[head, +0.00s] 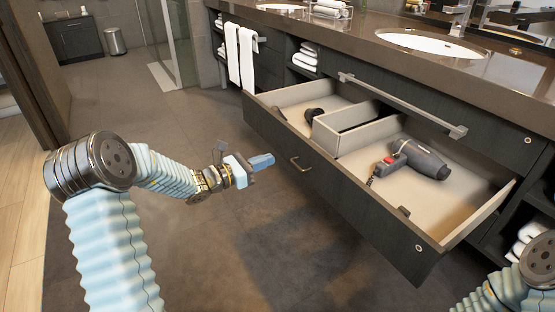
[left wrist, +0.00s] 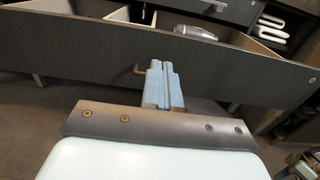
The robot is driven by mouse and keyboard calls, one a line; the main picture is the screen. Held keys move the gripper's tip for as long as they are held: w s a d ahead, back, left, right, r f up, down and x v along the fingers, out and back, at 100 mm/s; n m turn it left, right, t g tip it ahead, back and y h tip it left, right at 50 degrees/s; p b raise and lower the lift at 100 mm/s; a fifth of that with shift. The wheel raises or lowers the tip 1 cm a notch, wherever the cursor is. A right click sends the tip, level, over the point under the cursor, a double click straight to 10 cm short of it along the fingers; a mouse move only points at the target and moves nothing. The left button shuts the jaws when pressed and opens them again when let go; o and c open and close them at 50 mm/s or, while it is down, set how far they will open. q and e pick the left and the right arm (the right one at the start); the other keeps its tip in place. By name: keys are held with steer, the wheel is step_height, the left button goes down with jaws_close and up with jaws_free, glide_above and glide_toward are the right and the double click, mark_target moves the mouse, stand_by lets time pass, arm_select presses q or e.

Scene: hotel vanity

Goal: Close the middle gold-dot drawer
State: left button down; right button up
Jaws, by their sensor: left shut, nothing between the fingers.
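The drawer (head: 345,199) with a dark front is pulled well out from the vanity. Its small bronze handle (head: 301,163) is on the front, left of the middle, and a pale round dot (head: 419,247) is near the right end. My left gripper (head: 262,162) is shut and empty, in front of the drawer near the handle. In the left wrist view my left gripper (left wrist: 160,82) points at the drawer front (left wrist: 225,75), with the handle (left wrist: 139,69) just left of the fingers. Whether they touch is unclear. My right arm shows at the lower right; its gripper is out of frame.
A hair dryer (head: 415,157) lies inside the drawer, beside a divider (head: 340,131). Towels (head: 240,55) hang at the left. The floor (head: 205,260) is clear.

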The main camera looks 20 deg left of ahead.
mark_target(307, 146)
arm_select(q)
steer(key=p+x, duration=0.1)
steer(key=x, duration=1)
steer(key=shift+w+d, duration=0.3)
